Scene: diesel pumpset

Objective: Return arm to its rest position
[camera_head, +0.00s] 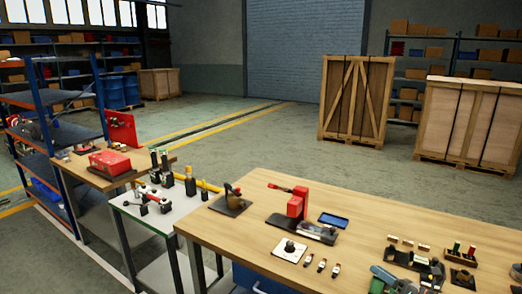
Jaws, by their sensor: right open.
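My left gripper and arm are not in view.
A red hand press (298,203), a blue tray (333,221), a white plate (290,250) and a dark fixture (414,263) crowd the bench. A side table (181,211) stands left. Wooden crates (355,100) stand behind on open floor.

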